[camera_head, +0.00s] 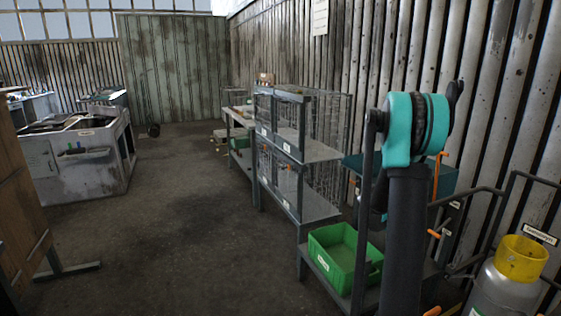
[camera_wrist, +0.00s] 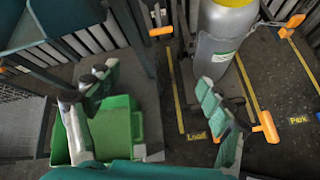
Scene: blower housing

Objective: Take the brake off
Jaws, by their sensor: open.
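No part in view is labelled as the brake. In the wrist view, an orange lever (camera_wrist: 266,127) sits low beside the foot of the grey gas cylinder (camera_wrist: 222,45). Another orange handle (camera_wrist: 291,25) is at the upper right, and one (camera_wrist: 160,31) is left of the cylinder. My gripper (camera_wrist: 155,82) is open and empty, its green-grey fingers wide apart. The right finger is in front of the cylinder's lower part and hides some of the floor near the lever. In the head view, the yellow-topped cylinder (camera_head: 505,283) stands at the lower right by a dark rail frame; my gripper is not visible.
A green bin (camera_wrist: 118,122) lies below my left finger; it also shows on the low shelf (camera_head: 345,255). Yellow floor lines carry the labels Load (camera_wrist: 196,135) and Park (camera_wrist: 299,120). Wire-mesh shelving (camera_head: 295,150) lines the wall. The floor (camera_head: 180,215) on the left is clear.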

